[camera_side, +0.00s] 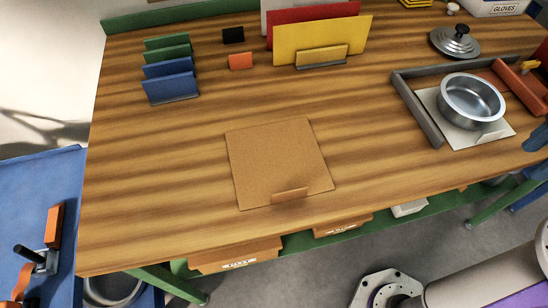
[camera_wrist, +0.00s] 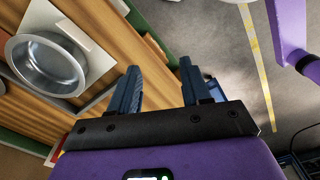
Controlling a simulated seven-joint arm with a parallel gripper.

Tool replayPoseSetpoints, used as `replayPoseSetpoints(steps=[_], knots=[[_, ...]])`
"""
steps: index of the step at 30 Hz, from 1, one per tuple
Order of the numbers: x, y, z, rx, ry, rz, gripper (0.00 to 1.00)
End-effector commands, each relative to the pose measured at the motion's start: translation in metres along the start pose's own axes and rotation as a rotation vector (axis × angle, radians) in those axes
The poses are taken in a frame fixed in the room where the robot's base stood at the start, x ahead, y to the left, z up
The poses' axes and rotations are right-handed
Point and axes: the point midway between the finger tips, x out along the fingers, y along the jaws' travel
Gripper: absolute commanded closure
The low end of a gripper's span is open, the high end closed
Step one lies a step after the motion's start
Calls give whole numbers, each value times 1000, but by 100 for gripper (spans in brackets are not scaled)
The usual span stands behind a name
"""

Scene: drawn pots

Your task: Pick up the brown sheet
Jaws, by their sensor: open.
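The brown sheet (camera_side: 278,158) lies flat on the wooden table near its front edge in the side view. A small raised tab (camera_side: 290,195) stands up at its front edge. My gripper (camera_wrist: 160,85) shows in the wrist view with its two blue fingers apart and nothing between them. In that view it is over the table's edge and the grey floor, away from the sheet. The sheet is not visible in the wrist view. The gripper's fingers are not clearly seen in the side view.
A steel pot (camera_side: 471,101) sits on a pale sheet inside a grey and red frame (camera_side: 417,108) at the right. A lid (camera_side: 454,42) lies behind it. Yellow and red boards (camera_side: 322,38) and blue and green boards (camera_side: 170,80) stand in holders. The table around the sheet is clear.

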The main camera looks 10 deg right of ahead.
Motion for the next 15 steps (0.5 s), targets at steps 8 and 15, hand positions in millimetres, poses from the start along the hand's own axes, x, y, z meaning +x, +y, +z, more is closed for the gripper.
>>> replayPoseSetpoints(steps=[8,15], knots=[[0,0,0,0,0,0,60],[2,-1,-1,26,-12,-17,60]])
